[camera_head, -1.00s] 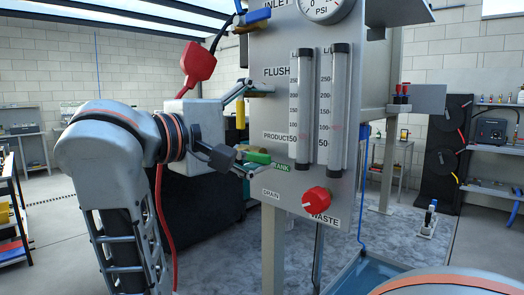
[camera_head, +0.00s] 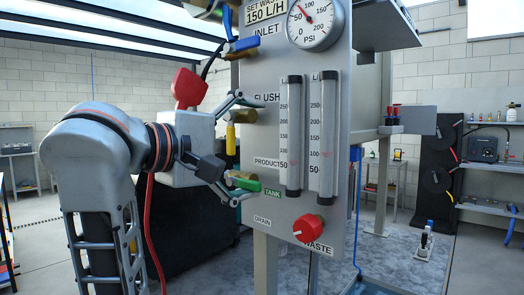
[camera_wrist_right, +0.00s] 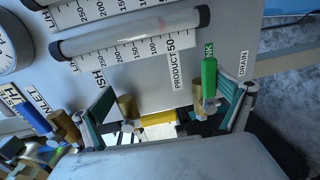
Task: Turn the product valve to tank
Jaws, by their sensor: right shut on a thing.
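The product valve has a green handle (camera_head: 244,184) on a brass body beside the PRODUCT and TANK labels on the grey panel (camera_head: 259,150). The handle points right, towards the green TANK label (camera_head: 272,192). My right gripper (camera_head: 240,146) is at the panel's left side, its fingers wide apart around the valve area. In the right wrist view, one finger of the gripper (camera_wrist_right: 166,107) lies against or close beside the green handle (camera_wrist_right: 208,77). The other is beside the brass body above the yellow handle (camera_wrist_right: 157,119). The exact contact is partly hidden. My left gripper is not in view.
A yellow valve handle (camera_head: 231,138) hangs between the fingers. A blue handle (camera_head: 245,44) is above, and a red knob (camera_head: 307,228) is below right. Two clear flow tubes (camera_head: 291,135) and a pressure gauge (camera_head: 318,22) are close on the right.

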